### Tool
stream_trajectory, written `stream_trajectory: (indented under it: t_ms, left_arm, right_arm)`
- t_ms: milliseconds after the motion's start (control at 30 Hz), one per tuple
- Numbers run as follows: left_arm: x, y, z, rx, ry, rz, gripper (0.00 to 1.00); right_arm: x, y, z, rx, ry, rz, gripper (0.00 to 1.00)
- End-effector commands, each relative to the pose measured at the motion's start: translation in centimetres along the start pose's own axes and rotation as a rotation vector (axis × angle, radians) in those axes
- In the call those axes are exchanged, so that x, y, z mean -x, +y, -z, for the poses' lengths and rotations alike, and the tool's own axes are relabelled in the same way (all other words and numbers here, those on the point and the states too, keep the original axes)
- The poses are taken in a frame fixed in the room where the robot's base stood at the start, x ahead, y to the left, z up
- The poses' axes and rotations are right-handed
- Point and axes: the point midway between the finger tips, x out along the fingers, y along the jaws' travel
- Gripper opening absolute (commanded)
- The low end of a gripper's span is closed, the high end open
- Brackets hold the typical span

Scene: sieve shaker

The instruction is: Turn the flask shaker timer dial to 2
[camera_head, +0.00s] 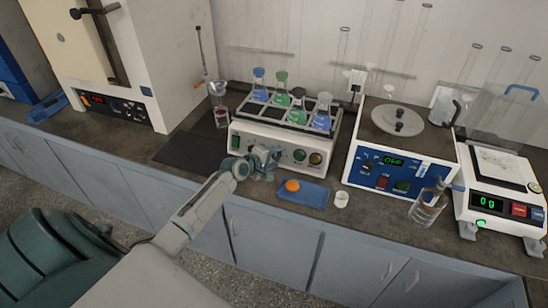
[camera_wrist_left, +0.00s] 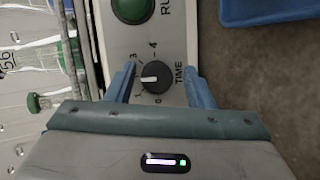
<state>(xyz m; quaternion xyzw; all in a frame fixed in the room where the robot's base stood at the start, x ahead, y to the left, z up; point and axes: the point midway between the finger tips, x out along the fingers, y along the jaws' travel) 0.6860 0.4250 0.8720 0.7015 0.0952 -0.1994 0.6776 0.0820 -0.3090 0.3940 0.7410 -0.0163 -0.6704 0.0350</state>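The flask shaker (camera_head: 268,138) is a white box with several flasks on top and a front panel of knobs and buttons. Its timer dial (camera_wrist_left: 156,77) is a round black knob marked TIME, large in the left wrist view. Its white pointer line faces picture left, between the printed 1 and 3; no 2 is readable there. My left gripper (camera_wrist_left: 160,88) is open, its blue fingers on either side of the dial with a gap at the right finger. In the head view the gripper (camera_head: 266,160) hides the dial. My right gripper is not in view.
A green RUN button (camera_wrist_left: 132,9) is close to the dial. A blue tray (camera_head: 312,195) with an orange object lies in front of the shaker, beside a small white cup (camera_head: 341,200). A blue-panelled device (camera_head: 405,165) and a glass beaker (camera_head: 425,212) stand to the right.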

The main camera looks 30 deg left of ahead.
Motion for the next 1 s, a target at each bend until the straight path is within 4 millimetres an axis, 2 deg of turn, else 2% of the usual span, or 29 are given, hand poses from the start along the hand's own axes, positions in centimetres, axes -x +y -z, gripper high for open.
stream_trajectory:
  t_ms: [300, 433, 800, 1000]
  left_arm:
    - [0.1, 0.2, 0.1, -0.001, 0.001, -0.004, 0.52]
    - [1.1, 0.2, 0.1, -0.004, 0.002, -0.004, 0.52]
    - [7.8, 0.0, 0.1, -0.007, 0.000, 0.000, 0.52]
    - [10.2, 0.1, 0.1, -0.004, 0.001, -0.001, 0.52]
  right_arm:
    - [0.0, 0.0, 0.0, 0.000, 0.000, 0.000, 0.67]
    - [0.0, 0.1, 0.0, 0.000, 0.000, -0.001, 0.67]
    - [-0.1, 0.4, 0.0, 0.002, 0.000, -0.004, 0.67]
    - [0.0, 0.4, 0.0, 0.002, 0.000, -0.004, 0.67]
